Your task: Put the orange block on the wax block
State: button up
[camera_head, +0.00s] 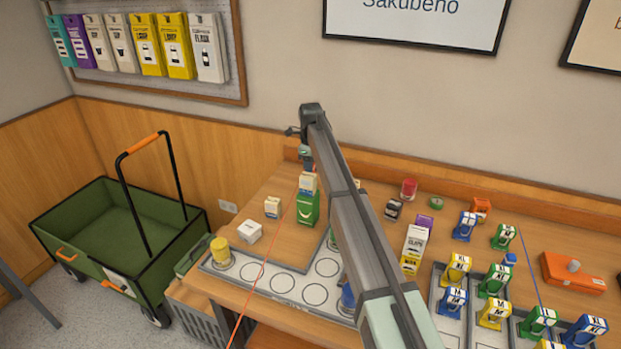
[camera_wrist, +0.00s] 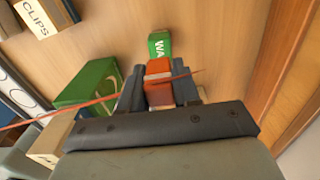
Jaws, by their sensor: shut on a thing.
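In the wrist view, my gripper (camera_wrist: 158,88) is shut on the orange block (camera_wrist: 159,92), which sits between the two dark fingers. The green wax block (camera_wrist: 160,44), with white letters "WA" showing, lies just beyond the fingertips on the wooden table. The orange block's far end looks close to it; I cannot tell whether they touch. In the head view, my gripper (camera_head: 305,155) is at the back of the table, above and behind a green box with a cream block on it. I cannot make out the orange block or wax block there.
A larger green box (camera_wrist: 88,84) stands left of my gripper in the wrist view; it also shows in the head view (camera_head: 308,211). A thin orange line (camera_wrist: 90,103) crosses the wrist view. The wooden wall is close behind. Several small boxes stand to the right.

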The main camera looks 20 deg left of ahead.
jog(key=shift+f, duration=1.85)
jog(key=shift+f, duration=0.15)
jog(key=o, duration=1)
jog(key=shift+o, duration=0.2)
notch_tip(320, 180, up, 12)
jog(key=shift+r, duration=0.2)
